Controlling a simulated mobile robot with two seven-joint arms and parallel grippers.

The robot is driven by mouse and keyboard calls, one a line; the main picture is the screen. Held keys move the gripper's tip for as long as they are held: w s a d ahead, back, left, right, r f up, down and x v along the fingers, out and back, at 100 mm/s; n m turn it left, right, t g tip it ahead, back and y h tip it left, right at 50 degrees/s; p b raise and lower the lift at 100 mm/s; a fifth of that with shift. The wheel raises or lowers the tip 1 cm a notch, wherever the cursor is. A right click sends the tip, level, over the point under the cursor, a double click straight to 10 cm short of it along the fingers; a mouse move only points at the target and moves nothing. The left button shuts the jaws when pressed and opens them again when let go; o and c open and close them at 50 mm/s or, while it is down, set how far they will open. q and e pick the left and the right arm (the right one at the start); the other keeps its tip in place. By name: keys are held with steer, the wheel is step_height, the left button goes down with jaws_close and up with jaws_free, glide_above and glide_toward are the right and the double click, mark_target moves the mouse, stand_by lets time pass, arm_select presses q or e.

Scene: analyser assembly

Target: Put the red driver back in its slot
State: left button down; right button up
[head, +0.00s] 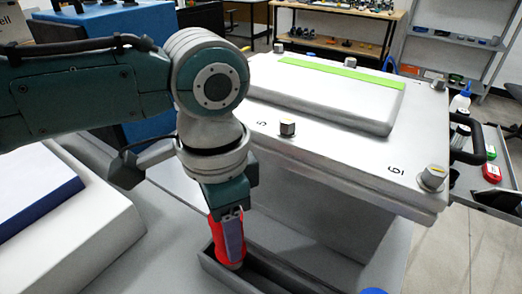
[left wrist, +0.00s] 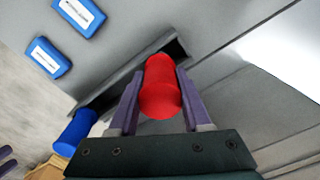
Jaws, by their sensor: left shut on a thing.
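The red driver (head: 227,239) is upright in my left gripper (head: 233,233) in the head view, its lower end at the left end of a grey open slot tray (head: 262,276). In the left wrist view the red driver (left wrist: 161,88) sits between the two purple fingers of my left gripper (left wrist: 160,100). The slot tray (left wrist: 108,96) lies beyond it there. The driver's tip is hidden, so I cannot tell how deep it reaches.
A large grey analyser (head: 345,130) with bolts on its lid stands behind the tray. A blue handle (left wrist: 78,128) stands at the tray's other end. A white and blue case (head: 60,220) is at the left. A side shelf (head: 495,180) holds bottles at the right.

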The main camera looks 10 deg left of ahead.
arm_select(q)
steer(key=shift+f+b, duration=0.35)
steer(key=shift+f, duration=0.4)
steer(key=shift+c, duration=2.2)
jaws_free()
steer(key=o, duration=0.4)
steer(key=shift+o, duration=0.2)
step_height(320, 180, up, 10)
steer(key=shift+f+p, duration=0.1)
steer(key=shift+p, duration=0.8)
